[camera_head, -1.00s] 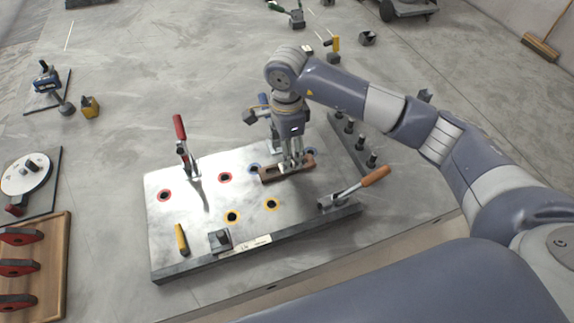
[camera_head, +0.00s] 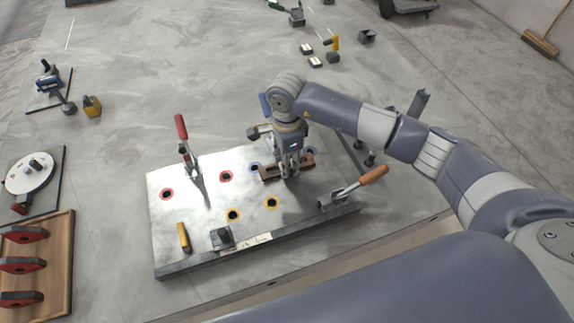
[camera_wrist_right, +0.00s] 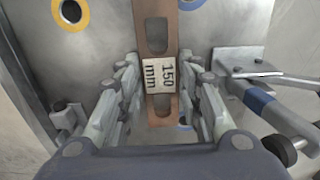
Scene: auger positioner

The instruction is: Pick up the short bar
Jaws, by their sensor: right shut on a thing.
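The short bar is a brown slotted bar (camera_head: 269,173) at the back right of the steel plate. Its middle is hidden by my gripper in the head view. In the wrist view the bar (camera_wrist_right: 154,28) runs up between the fingers, and its label (camera_wrist_right: 158,76) reads 150 mm. My right gripper (camera_head: 290,174) points down and is shut on the middle of the bar, with its fingers (camera_wrist_right: 160,82) on both sides. I cannot tell whether the bar touches the plate. My left gripper is not in view.
The plate (camera_head: 200,240) has ringed holes. A red-handled clamp (camera_head: 182,130) stands at its left back, and an orange-handled clamp (camera_head: 372,176) at its right edge. A yellow-handled tool (camera_head: 183,237) and a dark block (camera_head: 222,238) sit at the front. A wooden tray (camera_head: 64,250) is far left.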

